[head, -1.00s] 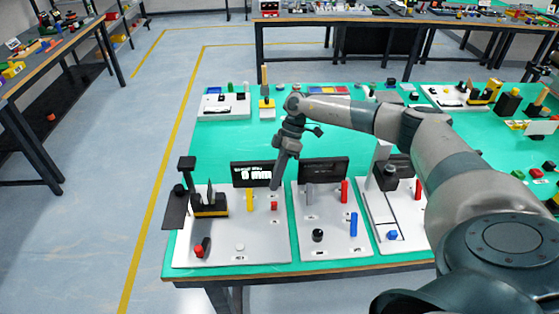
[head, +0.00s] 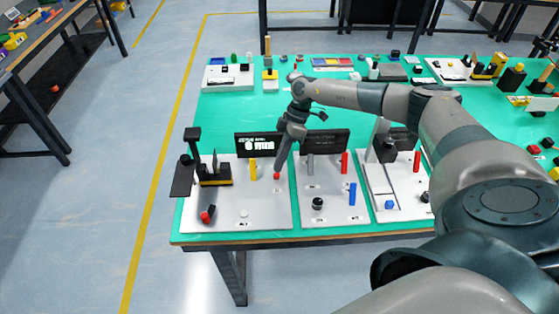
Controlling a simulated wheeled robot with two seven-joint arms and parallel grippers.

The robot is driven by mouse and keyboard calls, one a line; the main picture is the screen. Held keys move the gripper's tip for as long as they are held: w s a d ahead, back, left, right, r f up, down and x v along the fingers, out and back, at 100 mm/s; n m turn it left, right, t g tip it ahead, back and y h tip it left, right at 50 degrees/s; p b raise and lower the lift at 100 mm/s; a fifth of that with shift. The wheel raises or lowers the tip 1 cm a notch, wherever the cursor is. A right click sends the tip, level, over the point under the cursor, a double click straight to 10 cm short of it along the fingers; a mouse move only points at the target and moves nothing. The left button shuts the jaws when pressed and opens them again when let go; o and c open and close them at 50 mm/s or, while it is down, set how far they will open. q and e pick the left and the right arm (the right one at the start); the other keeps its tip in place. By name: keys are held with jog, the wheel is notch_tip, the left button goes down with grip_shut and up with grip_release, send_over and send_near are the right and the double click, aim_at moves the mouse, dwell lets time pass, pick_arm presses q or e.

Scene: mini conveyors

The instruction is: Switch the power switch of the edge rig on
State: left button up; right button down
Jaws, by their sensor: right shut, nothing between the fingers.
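My right gripper (head: 279,167) points down over the right part of the left white rig plate (head: 265,215), shut and empty. Its fingertips are at the top of a small red part (head: 277,176); I cannot tell whether they touch. A red and black switch-like part (head: 206,215) sits at this plate's front left corner. A yellow post (head: 253,169) stands left of the gripper. A black display (head: 258,145) with white characters stands at the plate's back. No label readable here tells which plate is the edge rig. My left gripper is out of view.
A middle plate (head: 335,215) bears grey, red and blue posts and a black knob (head: 318,203). A third plate (head: 385,212) stands right of it, partly behind my right arm. More devices line the back of the green table (head: 225,120). Floor is free at left.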

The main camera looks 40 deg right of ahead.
jog(key=shift+s+a+f, duration=0.2)
jog(key=shift+s+a, duration=0.25)
jog(key=shift+f, duration=0.25)
pick_arm(q)
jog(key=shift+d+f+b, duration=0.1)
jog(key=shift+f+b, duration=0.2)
jog(key=shift+b, duration=0.05)
pick_arm(e)
jog(key=shift+w+d, duration=0.25)
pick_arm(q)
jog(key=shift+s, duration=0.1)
pick_arm(e)
jog(key=shift+w+d, duration=0.15)
jog(key=shift+w, duration=0.1)
